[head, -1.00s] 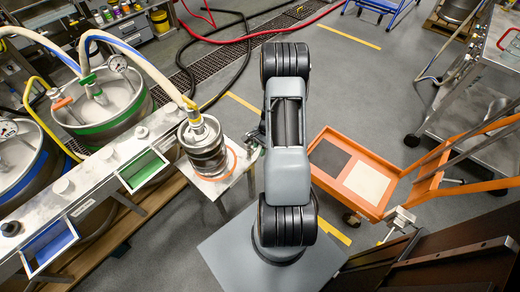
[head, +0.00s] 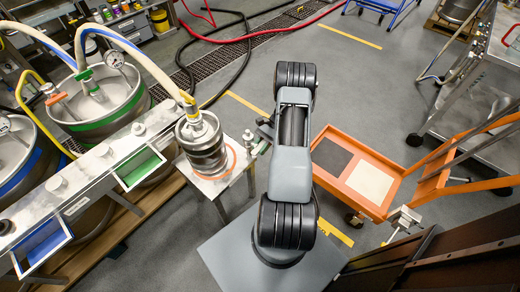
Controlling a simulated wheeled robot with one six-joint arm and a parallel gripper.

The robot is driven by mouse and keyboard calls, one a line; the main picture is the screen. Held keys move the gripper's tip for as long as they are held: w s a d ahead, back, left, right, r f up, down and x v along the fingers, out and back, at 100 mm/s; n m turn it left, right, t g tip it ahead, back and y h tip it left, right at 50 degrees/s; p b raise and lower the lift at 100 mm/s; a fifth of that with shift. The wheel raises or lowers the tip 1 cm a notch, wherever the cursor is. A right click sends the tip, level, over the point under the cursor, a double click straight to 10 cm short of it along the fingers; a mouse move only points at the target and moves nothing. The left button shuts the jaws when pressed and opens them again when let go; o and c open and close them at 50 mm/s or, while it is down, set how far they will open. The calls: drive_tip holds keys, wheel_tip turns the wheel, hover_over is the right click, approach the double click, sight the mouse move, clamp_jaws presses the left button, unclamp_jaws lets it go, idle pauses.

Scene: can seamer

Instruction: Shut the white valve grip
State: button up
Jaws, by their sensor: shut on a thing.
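A small pale fitting, seemingly the white valve grip (head: 248,136), shows at the right edge of the metal stand (head: 215,189), beside the small steel keg (head: 203,150). My gripper (head: 259,136) shows only in part, as dark pieces left of my arm. It is at the fitting and appears shut on it. The fingertips are small and mostly hidden, so the grip's exact angle cannot be told. My arm's links cover the floor to the right of it.
Larger kegs (head: 105,100) with hoses and gauges stand at the left behind a metal bench with a green tray (head: 140,167) and a blue tray (head: 42,243). An orange cart (head: 345,185) stands right of my arm.

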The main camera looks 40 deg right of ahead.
drive_tip(key=shift+f+y+b, duration=0.1)
drive_tip(key=shift+y+b, duration=0.4)
drive_tip(key=shift+y, duration=0.4)
drive_tip(key=o, duration=0.6)
drive_tip(key=shift+o, duration=0.2)
drive_tip(key=shift+d, duration=0.1)
drive_tip(key=v, duration=1.3)
drive_tip(key=shift+w+d+b, duration=0.2)
drive_tip(key=shift+d+b, duration=0.1)
drive_tip(key=shift+b, duration=0.05)
